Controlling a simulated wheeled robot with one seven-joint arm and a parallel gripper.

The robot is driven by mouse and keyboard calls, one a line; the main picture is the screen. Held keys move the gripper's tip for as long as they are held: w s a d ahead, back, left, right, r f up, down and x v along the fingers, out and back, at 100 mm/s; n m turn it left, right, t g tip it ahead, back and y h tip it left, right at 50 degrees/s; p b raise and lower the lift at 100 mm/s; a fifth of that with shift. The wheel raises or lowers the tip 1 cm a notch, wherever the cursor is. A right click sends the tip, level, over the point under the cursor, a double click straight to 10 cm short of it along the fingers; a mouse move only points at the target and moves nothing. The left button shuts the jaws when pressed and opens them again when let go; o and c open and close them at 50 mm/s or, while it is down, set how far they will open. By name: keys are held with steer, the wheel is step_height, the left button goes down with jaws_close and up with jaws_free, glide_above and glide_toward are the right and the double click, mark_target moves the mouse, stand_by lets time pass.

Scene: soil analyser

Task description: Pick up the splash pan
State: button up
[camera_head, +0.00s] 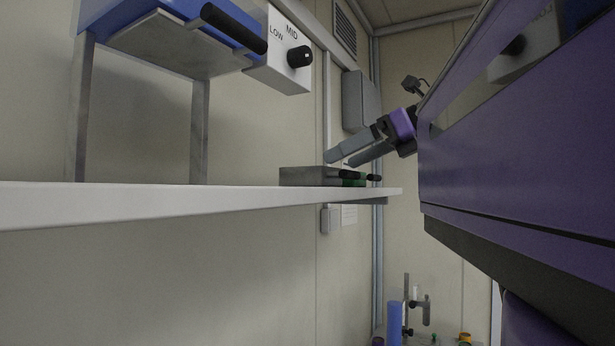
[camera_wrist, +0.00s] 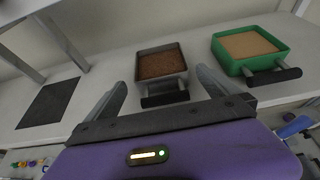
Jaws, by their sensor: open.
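No pan is labelled as the splash pan, so I cannot tell which it is. A grey pan (camera_wrist: 184,63) of brown granular soil stands on the shelf, its black handle (camera_wrist: 165,98) facing my gripper. A green pan (camera_wrist: 219,55) of tan material, also with a black handle (camera_wrist: 274,76), is to its right. In the head view the grey pan (camera_head: 303,176) is near the shelf's far end, with green parts (camera_head: 352,182) beside it. My gripper (camera_wrist: 161,78) is open and empty, its fingers on either side of the grey pan's handle in the picture. It also shows in the head view (camera_head: 340,160), tilted down above the pans.
The white shelf (camera_head: 130,205) runs along the wall. A blue and grey device (camera_head: 190,35) with a LOW/MID knob stands on metal legs at the left. A dark flat mat (camera_wrist: 48,103) lies left of the pans. A lower surface holds lab items, including a blue cylinder (camera_head: 394,322).

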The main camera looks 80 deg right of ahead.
mark_target(314, 172)
steer(key=shift+p+x, duration=1.15)
steer(key=shift+x, duration=3.2)
steer(key=shift+r, duration=0.15)
steer(key=c, duration=1.6)
steer(key=shift+r, duration=0.1)
